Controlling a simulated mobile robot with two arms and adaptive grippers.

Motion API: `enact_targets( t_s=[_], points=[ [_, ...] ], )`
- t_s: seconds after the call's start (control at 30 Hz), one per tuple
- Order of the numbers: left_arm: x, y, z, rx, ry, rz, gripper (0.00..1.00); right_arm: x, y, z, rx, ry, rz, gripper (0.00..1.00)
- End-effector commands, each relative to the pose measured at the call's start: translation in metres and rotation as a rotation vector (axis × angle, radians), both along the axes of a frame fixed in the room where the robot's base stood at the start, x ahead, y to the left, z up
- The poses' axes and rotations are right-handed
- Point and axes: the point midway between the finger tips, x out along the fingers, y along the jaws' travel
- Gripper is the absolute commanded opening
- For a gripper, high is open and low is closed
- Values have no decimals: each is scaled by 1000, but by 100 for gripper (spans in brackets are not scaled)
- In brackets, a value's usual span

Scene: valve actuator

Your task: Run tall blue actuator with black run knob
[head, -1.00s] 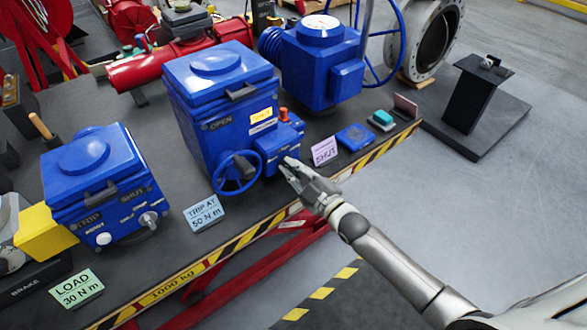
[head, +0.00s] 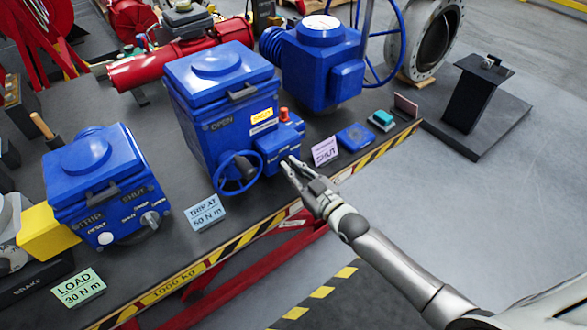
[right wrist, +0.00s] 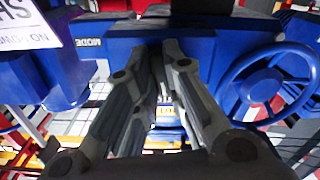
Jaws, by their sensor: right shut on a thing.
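The tall blue actuator (head: 212,105) stands on the dark bench in the head view, with a blue side box (head: 278,145) at its lower right and a blue handwheel (head: 237,172) on its front. My right gripper (head: 291,168) reaches the front of the side box and is shut on the black run knob, which its fingers hide. In the right wrist view, my right gripper (right wrist: 165,50) has its fingertips at the blue face (right wrist: 120,50), beside an inverted label reading MODE. The handwheel (right wrist: 265,85) shows at right there. My left gripper is not in view.
A shorter blue actuator (head: 95,180) stands at left, and another large blue one (head: 318,65) stands behind. A "TRIP AT 50 N m" card (head: 205,212) and a "SHUT" card (head: 325,151) stand near the striped bench edge (head: 245,238). An orange-red button (head: 284,114) tops the side box.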

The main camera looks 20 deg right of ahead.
Motion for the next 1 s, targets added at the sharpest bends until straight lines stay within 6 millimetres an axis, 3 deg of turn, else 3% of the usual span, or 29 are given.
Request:
enact_targets(
  t_s=[0.33,0.9,0.93,1.0],
  points=[
    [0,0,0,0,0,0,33,0,0,-1,152,58,1,0],
    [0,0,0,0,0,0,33,-1,1,-1,186,70,1,0],
    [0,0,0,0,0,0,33,-1,1,-1,186,70,1,13],
    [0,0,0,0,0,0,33,-1,1,-1,185,70,1,22]
  ],
)
